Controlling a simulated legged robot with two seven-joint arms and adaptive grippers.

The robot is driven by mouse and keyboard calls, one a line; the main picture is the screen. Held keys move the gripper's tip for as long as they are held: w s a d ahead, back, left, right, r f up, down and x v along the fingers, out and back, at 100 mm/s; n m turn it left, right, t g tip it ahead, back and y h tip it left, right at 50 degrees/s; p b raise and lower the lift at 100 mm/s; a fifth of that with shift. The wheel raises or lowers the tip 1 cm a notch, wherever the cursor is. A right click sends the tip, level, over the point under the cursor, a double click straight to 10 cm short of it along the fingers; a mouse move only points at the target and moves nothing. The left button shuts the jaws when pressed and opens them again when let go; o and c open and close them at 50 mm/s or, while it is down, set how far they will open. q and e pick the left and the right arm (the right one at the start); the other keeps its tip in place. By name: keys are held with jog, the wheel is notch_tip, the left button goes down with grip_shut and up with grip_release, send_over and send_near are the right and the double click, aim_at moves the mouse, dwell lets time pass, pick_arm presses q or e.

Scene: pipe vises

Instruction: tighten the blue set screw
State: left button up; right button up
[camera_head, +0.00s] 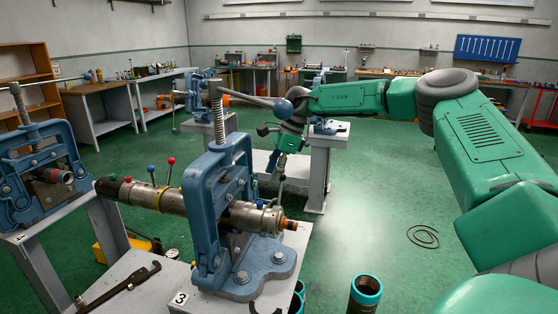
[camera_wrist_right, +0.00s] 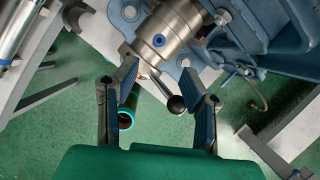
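The blue set screw (camera_wrist_right: 158,40) shows in the right wrist view as a blue ring with a dark centre on the side of a metal collar (camera_wrist_right: 165,30). A short lever with a dark ball (camera_wrist_right: 176,104) sticks out of the collar. My right gripper (camera_wrist_right: 158,72) is open and empty, its fingers apart on either side of this lever. Whether a finger touches the lever is unclear. My left gripper is out of view.
A blue vise (camera_head: 205,200) clamps the pipe on the near stand; its screw bar ends in a ball (camera_head: 282,108) close to my right wrist. A second vise (camera_head: 40,175) stands left. A wrench (camera_head: 125,285) lies in front. A teal-rimmed pipe (camera_head: 366,290) stands lower right.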

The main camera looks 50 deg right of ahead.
aim_at(260, 202)
jog(key=v, duration=0.4)
jog(key=shift+r, duration=0.15)
jog(key=w+a+f+m+p, duration=0.1)
jog(key=f, duration=0.3)
jog(key=a+f+m+t+h+p, duration=0.1)
jog(key=a+f+m+p, duration=0.1)
jog(key=f, duration=0.2)
jog(key=w+a+f+m+p, duration=0.1)
jog(key=f, duration=0.4)
jog(key=shift+w+a+m, duration=0.3)
jog(key=shift+w, duration=0.05)
grip_shut()
